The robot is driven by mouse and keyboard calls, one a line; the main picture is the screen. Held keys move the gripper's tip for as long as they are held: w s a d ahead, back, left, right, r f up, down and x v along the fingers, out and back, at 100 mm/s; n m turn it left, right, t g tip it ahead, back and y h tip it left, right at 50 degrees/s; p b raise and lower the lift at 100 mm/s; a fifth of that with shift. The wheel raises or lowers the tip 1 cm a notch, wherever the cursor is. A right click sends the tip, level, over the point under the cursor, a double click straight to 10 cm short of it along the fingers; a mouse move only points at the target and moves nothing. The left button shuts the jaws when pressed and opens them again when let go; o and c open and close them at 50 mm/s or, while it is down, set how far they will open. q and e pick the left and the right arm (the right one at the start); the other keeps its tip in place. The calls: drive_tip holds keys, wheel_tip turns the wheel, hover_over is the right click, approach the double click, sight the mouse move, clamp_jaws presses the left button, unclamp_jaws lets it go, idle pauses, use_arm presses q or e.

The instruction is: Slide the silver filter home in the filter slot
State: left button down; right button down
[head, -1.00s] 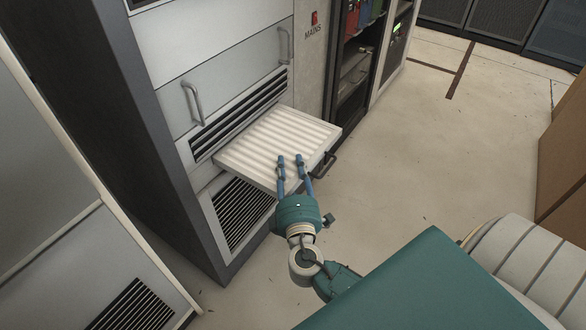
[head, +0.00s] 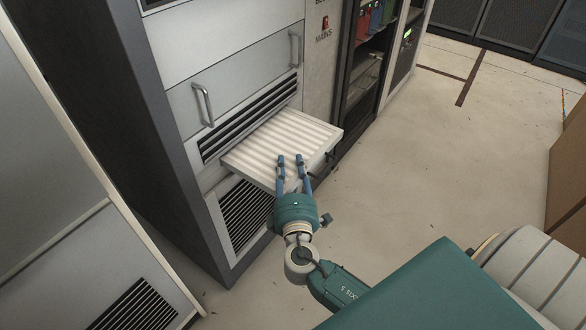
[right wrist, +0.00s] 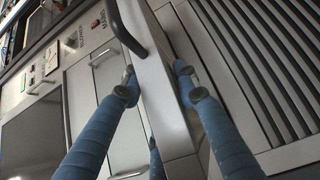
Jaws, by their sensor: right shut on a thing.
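The silver filter (head: 282,135), a flat pleated panel in a pale frame, sticks out of the rack front in the head view. Its inner end is inside the filter slot (head: 213,163), between two louvred grilles. A dark handle (head: 331,155) is on its front edge. My right gripper (head: 291,158) is shut on the front frame near the left corner. In the right wrist view, its blue fingers (right wrist: 157,80) straddle the frame of the filter (right wrist: 168,100), with the dark handle (right wrist: 122,28) beyond. My left gripper is not in view.
The lower grille (head: 245,210) is under the filter, and a grey panel with handles (head: 203,104) is above it. A red mains switch (head: 325,22) is on the neighbouring panel. Brown boxes (head: 568,170) stand at the right. The floor between is clear.

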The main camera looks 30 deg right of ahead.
sight(287, 148)
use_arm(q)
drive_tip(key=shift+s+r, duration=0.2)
use_arm(e)
drive_tip(key=shift+w+a, duration=0.2)
drive_tip(key=shift+w, duration=0.25)
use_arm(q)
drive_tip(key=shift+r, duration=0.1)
use_arm(e)
drive_tip(key=shift+w, duration=0.1)
drive_tip(key=shift+w, duration=0.1)
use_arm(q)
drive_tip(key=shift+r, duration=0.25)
use_arm(e)
drive_tip(key=shift+w+a, duration=0.15)
drive_tip(key=shift+w+r, duration=0.1)
drive_tip(key=shift+w, duration=0.05)
drive_tip(key=shift+w+a, duration=0.15)
drive_tip(key=shift+w, duration=0.1)
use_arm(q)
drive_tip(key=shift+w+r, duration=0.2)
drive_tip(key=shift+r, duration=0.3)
use_arm(e)
drive_tip(key=shift+w, duration=0.1)
use_arm(q)
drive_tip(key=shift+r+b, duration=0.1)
drive_tip(key=shift+b, duration=0.2)
use_arm(e)
drive_tip(key=shift+w+a, duration=0.1)
